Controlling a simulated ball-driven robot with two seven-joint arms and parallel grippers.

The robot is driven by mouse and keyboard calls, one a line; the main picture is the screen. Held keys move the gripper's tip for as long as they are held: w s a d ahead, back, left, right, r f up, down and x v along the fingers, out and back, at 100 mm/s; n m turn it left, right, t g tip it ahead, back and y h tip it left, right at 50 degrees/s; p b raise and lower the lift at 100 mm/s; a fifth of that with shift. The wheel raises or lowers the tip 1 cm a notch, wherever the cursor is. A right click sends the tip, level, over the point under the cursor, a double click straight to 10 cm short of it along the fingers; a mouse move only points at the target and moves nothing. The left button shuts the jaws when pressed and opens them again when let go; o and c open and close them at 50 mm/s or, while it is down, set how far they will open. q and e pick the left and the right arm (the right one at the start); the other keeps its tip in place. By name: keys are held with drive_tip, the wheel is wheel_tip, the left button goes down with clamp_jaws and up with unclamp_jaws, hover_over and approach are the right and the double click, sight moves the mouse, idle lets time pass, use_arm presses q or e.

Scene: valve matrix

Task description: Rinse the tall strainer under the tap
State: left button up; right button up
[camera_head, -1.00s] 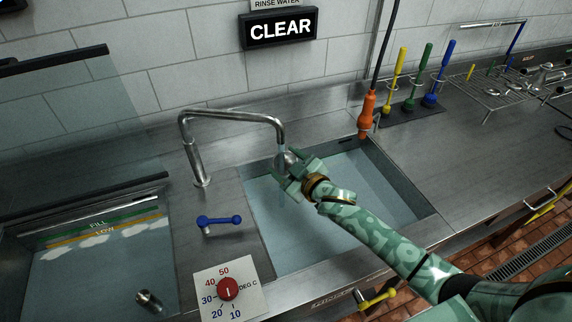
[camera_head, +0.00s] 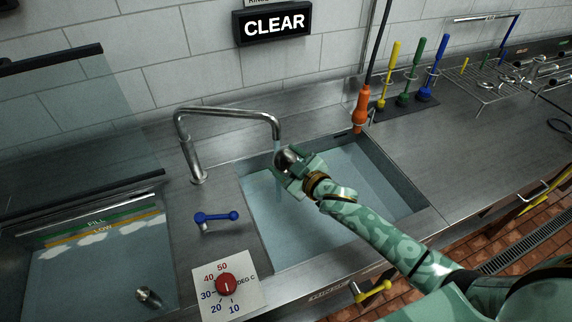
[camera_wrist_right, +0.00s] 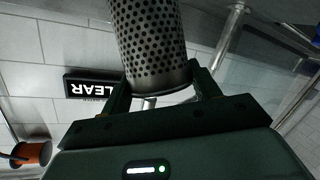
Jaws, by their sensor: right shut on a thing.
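The tall strainer, a perforated metal cylinder (camera_wrist_right: 152,45), is between the fingers of my right gripper (camera_head: 297,168), which is shut on it. In the head view the strainer (camera_head: 286,159) shows end-on as a dark round shape, just below the spout of the tap (camera_head: 277,128). A thin stream of water (camera_head: 278,188) shows beside or behind it, above the rinse sink (camera_head: 400,185). I cannot tell how much of the stream meets the strainer. In the wrist view the gripper fingers (camera_wrist_right: 160,85) stand on both sides of the strainer. My left gripper is out of view.
A blue lever (camera_head: 216,217) and a red temperature dial (camera_head: 226,285) are left of the sink. An orange hanging handle (camera_head: 361,105) is at its back right corner. A sign (camera_head: 274,22) reads CLEAR. A glass-screened basin (camera_head: 90,275) is at left.

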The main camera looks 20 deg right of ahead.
drive_tip(key=s+a+p, duration=0.2)
drive_tip(key=s, duration=0.5)
drive_tip(key=shift+r, duration=0.1)
drive_tip(key=shift+p, duration=0.35)
idle(0.9)
drive_tip(key=s+a+r+p, duration=0.1)
drive_tip(key=s+r+p, duration=0.3)
drive_tip(key=p, duration=0.1)
drive_tip(key=shift+s+a, duration=0.2)
drive_tip(key=shift+s, duration=0.2)
